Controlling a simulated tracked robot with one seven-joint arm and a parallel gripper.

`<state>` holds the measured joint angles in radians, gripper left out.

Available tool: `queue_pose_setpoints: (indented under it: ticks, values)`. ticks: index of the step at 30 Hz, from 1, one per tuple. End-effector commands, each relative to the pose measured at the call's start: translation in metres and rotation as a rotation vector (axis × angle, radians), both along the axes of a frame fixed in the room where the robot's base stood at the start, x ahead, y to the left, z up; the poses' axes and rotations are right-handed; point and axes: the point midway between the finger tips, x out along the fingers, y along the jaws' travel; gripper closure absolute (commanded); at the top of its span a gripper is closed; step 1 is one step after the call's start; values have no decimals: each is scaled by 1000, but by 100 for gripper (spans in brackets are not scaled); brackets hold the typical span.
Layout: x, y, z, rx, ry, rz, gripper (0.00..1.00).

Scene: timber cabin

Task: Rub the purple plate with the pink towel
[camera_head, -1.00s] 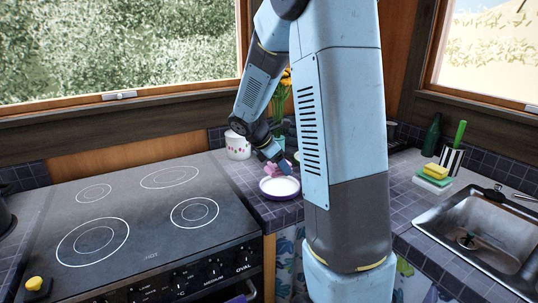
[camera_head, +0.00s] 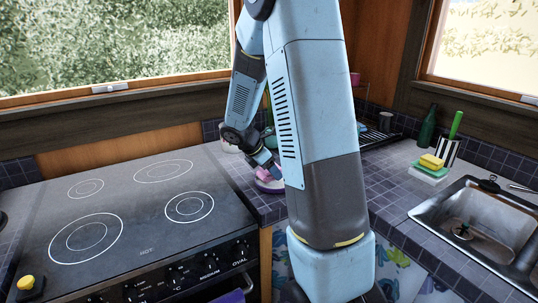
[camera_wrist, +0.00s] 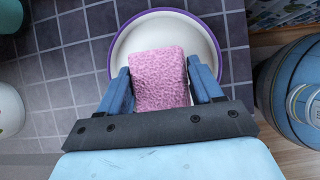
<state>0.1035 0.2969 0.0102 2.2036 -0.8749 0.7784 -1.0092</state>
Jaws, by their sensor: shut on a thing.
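The purple plate (camera_wrist: 216,38) is white inside with a purple rim and lies on the tiled counter. In the head view the plate (camera_head: 269,186) is partly hidden behind my arm. The pink towel (camera_wrist: 158,72) is a folded block between my blue fingers. My gripper (camera_wrist: 160,85) is shut on the towel and holds it over the plate's inner face. I cannot tell for sure whether the towel touches the plate. In the head view the towel (camera_head: 263,174) shows as a small pink patch at my gripper.
The black stove (camera_head: 130,225) is left of the plate. A sink (camera_head: 475,230) is at the right, with sponges (camera_head: 430,168) and a green bottle (camera_head: 427,130) behind it. A pot edge (camera_wrist: 10,110) shows at the left of the wrist view.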

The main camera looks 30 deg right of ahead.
Motion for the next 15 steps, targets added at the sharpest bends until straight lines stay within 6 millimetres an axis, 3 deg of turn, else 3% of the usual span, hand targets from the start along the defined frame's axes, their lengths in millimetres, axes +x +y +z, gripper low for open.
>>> queue_pose_setpoints:
  ticks: [5, 15]
  values:
    - [-1, -1, -21, 0, 4, -3, 63]
    - [0, -27, -19, 0, -1, -1, 63]
